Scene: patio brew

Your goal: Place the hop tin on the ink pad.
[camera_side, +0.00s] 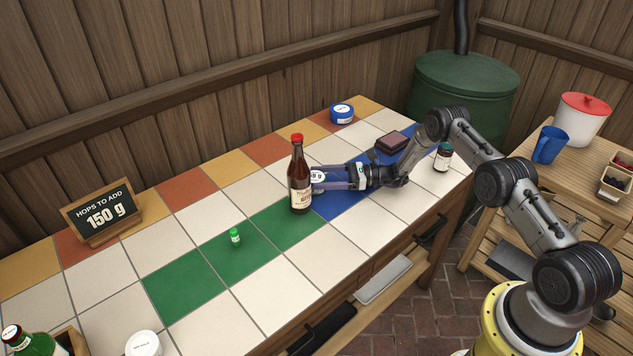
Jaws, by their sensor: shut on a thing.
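My gripper (322,182) reaches left over the blue tiles and is shut on a small tin with a white round label (317,176). The label ends in "g"; its other marks are too small to read surely. The brown bottle in front hides part of this tin, and I cannot tell whether it touches the tiles. A dark maroon, flat, square pad (393,142), which looks like the ink pad, lies on the blue tiles behind and right of my gripper. Its top looks bare. A blue tin with a pale label (342,113) stands at the back edge.
A brown bottle with a red cap (299,178) stands upright right beside my gripper's tips.

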